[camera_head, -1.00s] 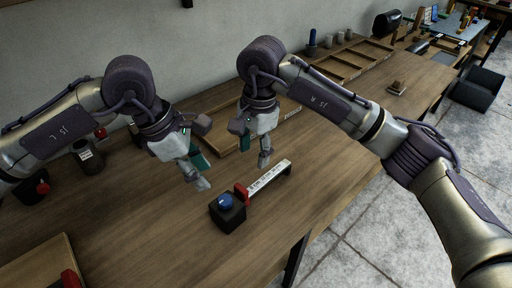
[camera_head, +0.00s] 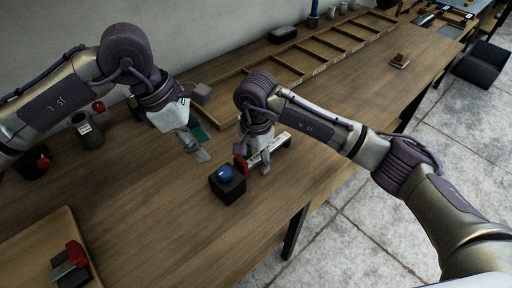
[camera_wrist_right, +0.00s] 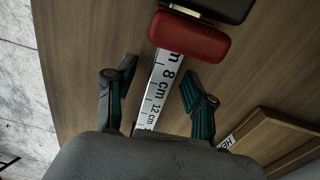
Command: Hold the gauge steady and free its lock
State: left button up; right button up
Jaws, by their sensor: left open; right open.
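The gauge lies on the wooden bench: a white scale bar (camera_head: 282,139) with a red piece (camera_head: 240,164) and a black block (camera_head: 228,189) carrying a blue knob (camera_head: 226,172) at its near end. My right gripper (camera_head: 262,163) is open above the bar, hiding part of it. In the right wrist view, the open fingers (camera_wrist_right: 159,78) lie on either side of the marked scale (camera_wrist_right: 155,96), with the red piece (camera_wrist_right: 190,36) just beyond. My left gripper (camera_head: 198,150) is open and empty, left of the gauge and apart from it.
A slatted wooden tray (camera_head: 318,62) runs along the back of the bench. Dark pots (camera_head: 88,132) stand at left. A wooden board (camera_head: 40,250) with a red-and-grey item (camera_head: 70,262) is at front left. Bare bench (camera_head: 170,215) lies left of the block.

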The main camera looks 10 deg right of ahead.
jog(key=shift+f, duration=0.25)
grip_shut()
dwell(0.4)
